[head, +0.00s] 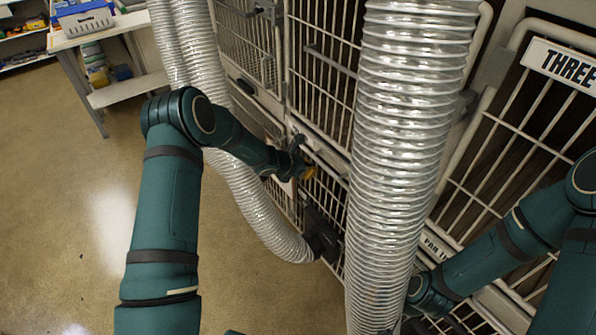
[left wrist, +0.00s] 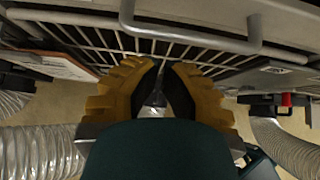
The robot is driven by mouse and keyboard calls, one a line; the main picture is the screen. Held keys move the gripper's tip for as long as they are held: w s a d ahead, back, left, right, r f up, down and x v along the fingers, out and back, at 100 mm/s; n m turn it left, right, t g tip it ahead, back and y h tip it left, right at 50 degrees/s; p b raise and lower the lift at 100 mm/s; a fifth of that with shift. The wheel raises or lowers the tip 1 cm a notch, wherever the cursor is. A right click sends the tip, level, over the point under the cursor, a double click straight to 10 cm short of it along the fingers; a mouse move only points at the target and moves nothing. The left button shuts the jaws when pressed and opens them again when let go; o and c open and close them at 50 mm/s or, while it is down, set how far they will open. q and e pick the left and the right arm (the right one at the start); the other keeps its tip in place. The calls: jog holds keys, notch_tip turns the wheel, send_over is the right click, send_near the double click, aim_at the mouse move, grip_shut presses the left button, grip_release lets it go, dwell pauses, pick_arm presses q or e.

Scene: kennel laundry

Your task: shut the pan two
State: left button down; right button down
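My left gripper (head: 305,172) reaches to the barred kennel fronts, left of the big hose in the head view. In the left wrist view its yellow fingers (left wrist: 163,66) come together at the tips, and nothing shows held between them. A grey bar handle (left wrist: 195,37) on a pale front lies just beyond the tips; I cannot tell whether they touch it. I see no label that reads pan two, so I cannot tell which front it is. A partly hidden "PAN" label (head: 436,246) shows right of the hose. My right gripper is hidden behind the hose.
A thick ribbed hose (head: 410,130) hangs in front of the kennels and hides much. A thinner hose (head: 255,205) runs behind my left arm to a black fitting (head: 322,238). A table (head: 110,32) with a basket stands at the back left. The floor (head: 75,190) at left is clear.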

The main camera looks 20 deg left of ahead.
pick_arm(q)
jog(key=shift+w+d+r, duration=0.1)
jog(key=shift+w+d, duration=0.2)
jog(key=shift+w, duration=0.15)
jog(key=shift+w+d+r, duration=0.1)
jog(key=shift+w+d, duration=0.35)
jog(key=shift+w, duration=0.05)
jog(key=shift+a, duration=0.1)
